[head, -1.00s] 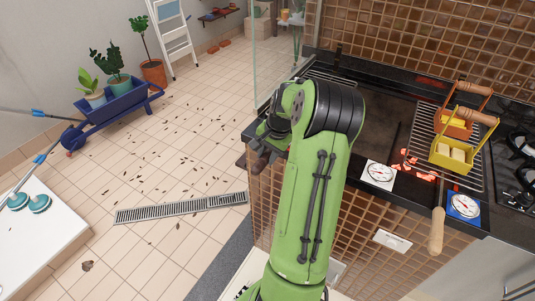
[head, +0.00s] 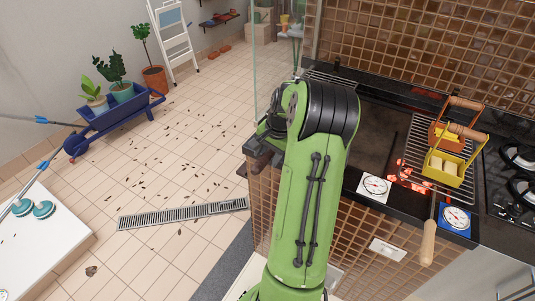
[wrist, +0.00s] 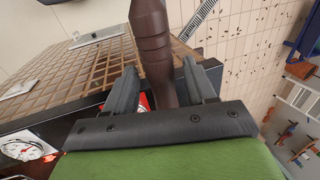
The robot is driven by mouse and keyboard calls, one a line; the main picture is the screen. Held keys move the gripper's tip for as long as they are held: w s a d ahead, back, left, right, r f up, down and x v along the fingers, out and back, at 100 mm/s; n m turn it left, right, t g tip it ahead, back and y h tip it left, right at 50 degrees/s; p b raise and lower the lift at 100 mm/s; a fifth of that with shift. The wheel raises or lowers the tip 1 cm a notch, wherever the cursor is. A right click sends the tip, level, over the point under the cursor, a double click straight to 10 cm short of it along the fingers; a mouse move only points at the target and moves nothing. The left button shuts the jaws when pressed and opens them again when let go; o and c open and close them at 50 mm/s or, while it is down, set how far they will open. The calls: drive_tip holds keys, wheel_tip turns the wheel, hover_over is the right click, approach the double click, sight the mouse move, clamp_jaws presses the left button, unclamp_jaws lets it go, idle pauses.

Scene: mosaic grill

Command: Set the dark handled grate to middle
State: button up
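A dark brown ridged handle (wrist: 153,45), which fits the dark handled grate, runs upward between the fingers of my gripper (wrist: 160,75) in the wrist view. The fingers stand on both sides of the handle, with a visible gap on the right, so they look open around it. In the head view part of my gripper (head: 262,147) shows at the left end of the counter, mostly hidden by my green arm. A few bars of a grate (head: 338,80) show at the back left of the grill; the rest is hidden by my arm.
Another grate (head: 414,152) with a light wooden handle (head: 428,243) lies on the right, bearing a yellow basket (head: 442,170) and an orange basket. A white dial (head: 374,187) and a blue dial (head: 455,218) sit on the front edge. A glass panel stands at the left.

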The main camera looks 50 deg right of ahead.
drive_tip(key=p+v, duration=0.3)
drive_tip(key=v, duration=1.2)
drive_tip(key=shift+r, duration=0.4)
